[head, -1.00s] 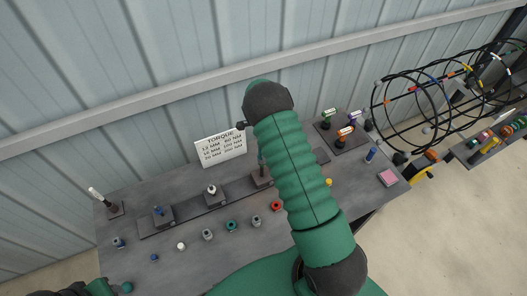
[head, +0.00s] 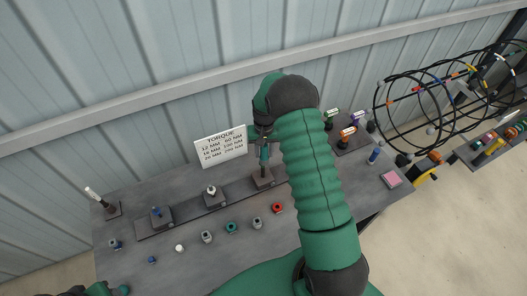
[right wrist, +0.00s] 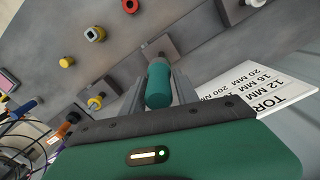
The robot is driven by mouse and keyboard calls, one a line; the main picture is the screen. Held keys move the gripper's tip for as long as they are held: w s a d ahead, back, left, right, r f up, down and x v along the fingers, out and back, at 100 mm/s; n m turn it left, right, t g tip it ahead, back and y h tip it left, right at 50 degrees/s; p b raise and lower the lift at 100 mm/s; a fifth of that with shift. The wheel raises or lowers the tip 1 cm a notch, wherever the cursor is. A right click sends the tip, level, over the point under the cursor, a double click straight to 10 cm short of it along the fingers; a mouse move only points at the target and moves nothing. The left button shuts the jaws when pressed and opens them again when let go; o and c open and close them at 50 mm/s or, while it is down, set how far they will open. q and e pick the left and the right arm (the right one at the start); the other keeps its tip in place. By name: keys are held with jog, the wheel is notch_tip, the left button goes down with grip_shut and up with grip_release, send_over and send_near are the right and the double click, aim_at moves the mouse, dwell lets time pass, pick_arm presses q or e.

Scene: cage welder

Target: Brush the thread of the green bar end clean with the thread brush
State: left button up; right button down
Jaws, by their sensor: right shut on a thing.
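The cylinder (right wrist: 158,86) sits between both fingers in the right wrist view. A thin shaft runs from it down to that block. The green bar end cannot be made out clearly; any thread there is covered by the held tool.
A row of coloured nuts, including a red one (head: 277,208) and a teal one (head: 231,227), lies before the rail. The torque sign (head: 221,147) stands behind it. A white-topped tool (head: 93,194) stands far left. A pink pad (head: 391,179) lies right.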

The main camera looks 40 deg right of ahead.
jog(key=shift+d, duration=0.15)
jog(key=m, duration=0.4)
jog(key=shift+s+r+m, duration=0.1)
jog(key=shift+r+m, duration=0.05)
jog(key=shift+m, duration=0.15)
jog(key=m, duration=0.3)
jog(key=shift+p, duration=0.35)
jog(key=m, duration=0.4)
jog(key=shift+d+m+p, duration=0.1)
jog(key=shift+m+p, duration=0.2)
jog(key=shift+p, duration=0.1)
jog(key=m, duration=0.3)
jog(key=shift+m, duration=0.3)
